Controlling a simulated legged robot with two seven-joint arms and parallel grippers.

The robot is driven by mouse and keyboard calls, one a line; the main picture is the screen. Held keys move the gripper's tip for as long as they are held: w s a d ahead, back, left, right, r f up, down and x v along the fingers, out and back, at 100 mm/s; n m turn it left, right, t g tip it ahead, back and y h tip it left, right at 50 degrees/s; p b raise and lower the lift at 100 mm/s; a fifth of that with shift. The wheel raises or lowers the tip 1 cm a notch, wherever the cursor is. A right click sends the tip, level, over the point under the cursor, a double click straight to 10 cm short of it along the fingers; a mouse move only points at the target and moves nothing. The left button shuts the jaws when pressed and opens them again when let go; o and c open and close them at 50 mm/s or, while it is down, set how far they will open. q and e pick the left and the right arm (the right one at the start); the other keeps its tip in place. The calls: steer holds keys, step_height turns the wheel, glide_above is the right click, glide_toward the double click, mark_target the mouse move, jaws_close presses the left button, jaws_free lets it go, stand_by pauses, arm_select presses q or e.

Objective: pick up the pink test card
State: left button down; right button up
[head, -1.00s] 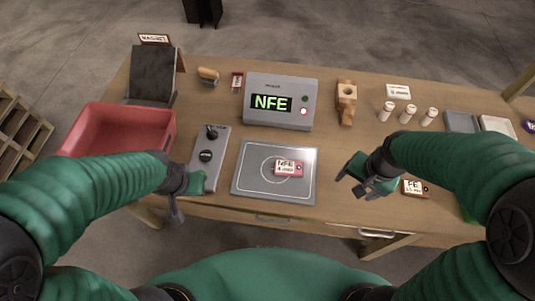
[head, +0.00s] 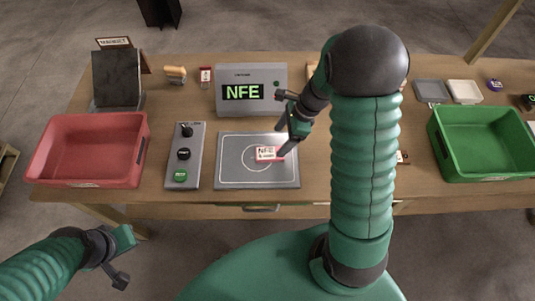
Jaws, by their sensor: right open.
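The pink test card (head: 266,154), with a white label reading NFE, lies on the grey detector plate (head: 229,179), right of the plate's centre. My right gripper (head: 283,139) is open just above and beside the card's right end. One finger reaches down close to the card; I cannot tell whether it touches. The card is not held. My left gripper (head: 121,260) is open and empty, in front of the table at the lower left.
A grey box (head: 224,75) behind the plate displays NFE in green. A button panel (head: 186,140) stands left of the plate, with a red bin (head: 48,150) beyond it. A green bin (head: 442,149) stands at the right. My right arm hides the table right of the plate.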

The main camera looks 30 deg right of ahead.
mark_target(270, 153)
steer(key=x, duration=0.8)
steer(key=shift+d+f, duration=0.15)
steer(key=shift+f, duration=0.05)
steer(key=shift+s, duration=0.1)
jaws_close()
steer(key=shift+r, duration=0.1)
